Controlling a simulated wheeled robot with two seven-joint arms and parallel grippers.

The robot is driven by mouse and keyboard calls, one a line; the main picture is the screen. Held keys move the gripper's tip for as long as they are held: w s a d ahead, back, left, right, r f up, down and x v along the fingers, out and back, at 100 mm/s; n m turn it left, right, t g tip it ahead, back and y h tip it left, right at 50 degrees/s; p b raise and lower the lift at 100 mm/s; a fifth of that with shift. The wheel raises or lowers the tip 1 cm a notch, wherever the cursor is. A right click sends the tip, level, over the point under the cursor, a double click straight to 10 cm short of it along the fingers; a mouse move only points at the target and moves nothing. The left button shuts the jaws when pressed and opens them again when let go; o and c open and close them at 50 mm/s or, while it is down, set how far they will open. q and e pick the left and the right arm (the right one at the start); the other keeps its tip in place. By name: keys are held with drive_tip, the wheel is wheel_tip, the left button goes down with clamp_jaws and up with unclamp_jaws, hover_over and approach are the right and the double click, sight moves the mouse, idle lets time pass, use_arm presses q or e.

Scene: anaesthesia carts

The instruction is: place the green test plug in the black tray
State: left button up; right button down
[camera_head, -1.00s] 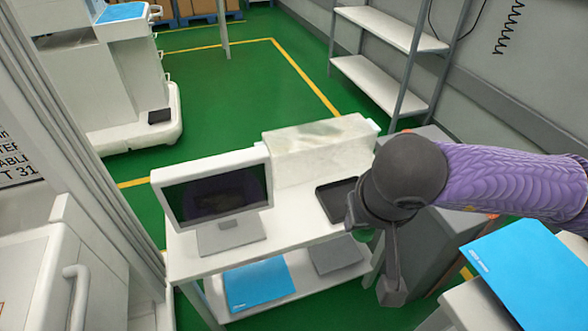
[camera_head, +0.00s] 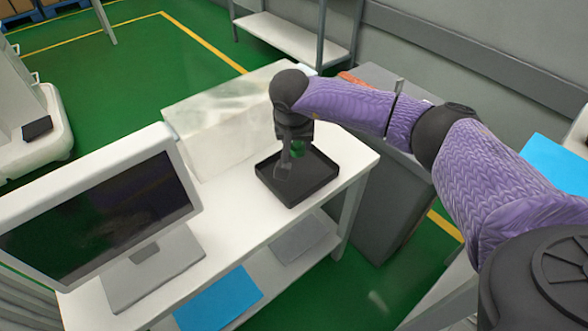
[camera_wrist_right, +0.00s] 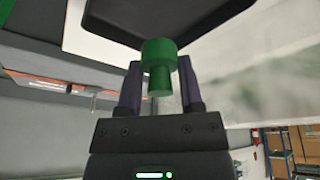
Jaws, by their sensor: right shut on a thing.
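The green test plug (camera_head: 298,148) is between the fingers of my right gripper (camera_head: 291,158), which is shut on it. The black tray (camera_head: 316,186) lies on the white table, and in the head view the gripper and plug appear over it. In the right wrist view the plug (camera_wrist_right: 159,62) stands between the two fingers of the right gripper (camera_wrist_right: 159,85), with the tray (camera_wrist_right: 150,22) beyond it. The exact gap between plug and tray cannot be told. My left gripper is not in view.
A monitor (camera_head: 105,215) stands on the white table (camera_head: 215,215), left of the tray. A pale box (camera_head: 225,118) stands behind the tray. A grey cabinet (camera_head: 385,190) is to the right. Blue sheets lie on the lower shelf (camera_head: 222,300) and at far right.

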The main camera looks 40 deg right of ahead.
sight(298, 169)
wheel_tip(298, 169, down, 6)
drive_tip(key=b, duration=0.2)
drive_tip(key=shift+f+b, duration=0.25)
drive_tip(key=shift+b, duration=0.05)
drive_tip(key=shift+f, duration=0.2)
drive_tip(key=shift+r, duration=0.25)
drive_tip(key=shift+f, duration=0.1)
drive_tip(key=shift+c, duration=1.2)
unclamp_jaws()
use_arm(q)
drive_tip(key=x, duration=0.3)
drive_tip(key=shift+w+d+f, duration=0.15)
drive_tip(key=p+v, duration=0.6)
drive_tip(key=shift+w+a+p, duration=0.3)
use_arm(e)
drive_tip(key=v, duration=1.2)
